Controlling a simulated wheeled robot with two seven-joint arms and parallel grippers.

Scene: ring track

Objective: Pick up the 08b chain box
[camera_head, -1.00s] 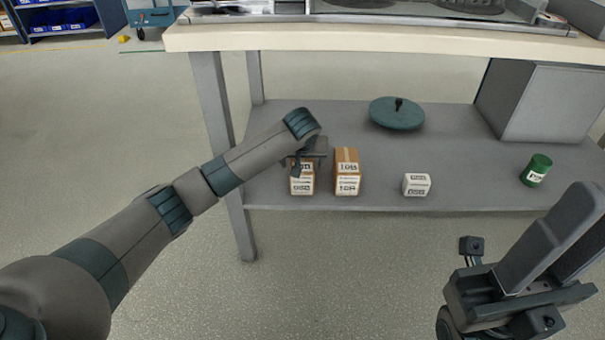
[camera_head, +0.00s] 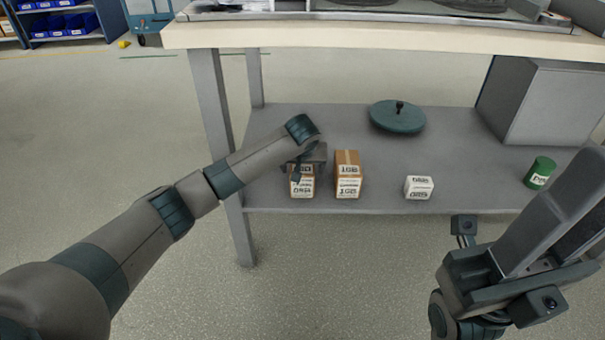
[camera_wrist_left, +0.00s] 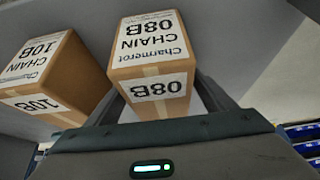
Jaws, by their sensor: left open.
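The 08b chain box (camera_head: 302,187) is a small brown carton with white labels. It stands upright on the lower shelf, left of the 10B box, with its upper part hidden by my left gripper (camera_head: 303,168) in the head view. In the left wrist view the 08b chain box (camera_wrist_left: 152,62) shows upside down, with its label readable. My left gripper is open, its fingers (camera_wrist_left: 160,95) on either side of the box's near end; whether they touch it I cannot tell. My right gripper (camera_head: 575,205) is at the lower right, away from the boxes.
The 10B chain box (camera_head: 348,176) stands close on the right of the 08b box. A small white box (camera_head: 419,188), a green can (camera_head: 540,173) and a round dark lid (camera_head: 397,117) are on the shelf (camera_head: 450,150). A table leg (camera_head: 228,150) is at the left, beside my left arm.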

